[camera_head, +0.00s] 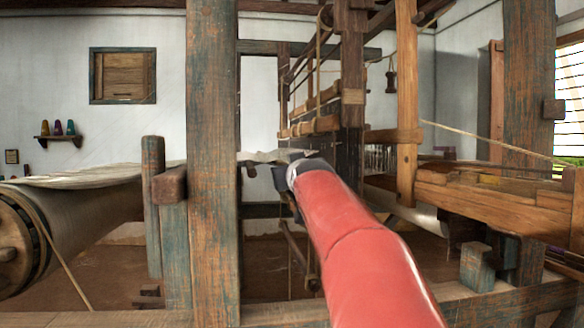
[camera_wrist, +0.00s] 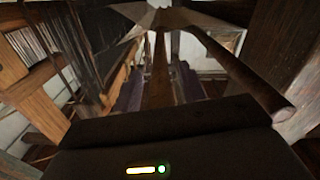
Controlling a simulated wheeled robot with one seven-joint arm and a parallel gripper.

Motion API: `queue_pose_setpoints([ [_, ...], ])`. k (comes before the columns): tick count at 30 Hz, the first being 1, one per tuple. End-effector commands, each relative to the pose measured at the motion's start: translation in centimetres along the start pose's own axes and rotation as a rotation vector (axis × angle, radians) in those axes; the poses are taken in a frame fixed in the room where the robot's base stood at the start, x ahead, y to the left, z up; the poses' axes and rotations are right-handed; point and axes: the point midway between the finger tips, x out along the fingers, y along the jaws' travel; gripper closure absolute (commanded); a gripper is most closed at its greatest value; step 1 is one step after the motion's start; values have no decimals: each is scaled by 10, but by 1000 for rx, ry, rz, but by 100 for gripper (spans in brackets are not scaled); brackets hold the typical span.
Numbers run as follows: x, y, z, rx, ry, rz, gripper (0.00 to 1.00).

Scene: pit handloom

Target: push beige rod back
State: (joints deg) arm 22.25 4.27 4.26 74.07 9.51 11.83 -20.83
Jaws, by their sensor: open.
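My red arm reaches forward into the loom, and my dark gripper (camera_head: 282,178) is at its far end, next to the pale cloth. In the wrist view, my gripper (camera_wrist: 157,88) has its two purplish fingers apart. A narrow light-brown bar (camera_wrist: 160,66) shows upright in the picture between them; I cannot tell if it touches either finger. It may be the beige rod, but its colour is dull in the shade. In the head view, I cannot pick out this bar for sure near my gripper.
A thick blue-brown post (camera_head: 212,170) stands left of my arm. The loom's upright frame (camera_head: 352,90) stands close to its right. A darker round bar (camera_wrist: 245,72) slants at right in the wrist view. A cloth roll (camera_head: 85,225) lies at left.

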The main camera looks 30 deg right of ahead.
Motion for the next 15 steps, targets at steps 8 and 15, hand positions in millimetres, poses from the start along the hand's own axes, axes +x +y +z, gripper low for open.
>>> queue_pose_setpoints([
  [8,4,0,0,-1,0,0,59],
  [15,4,0,0,-1,0,0,85],
])
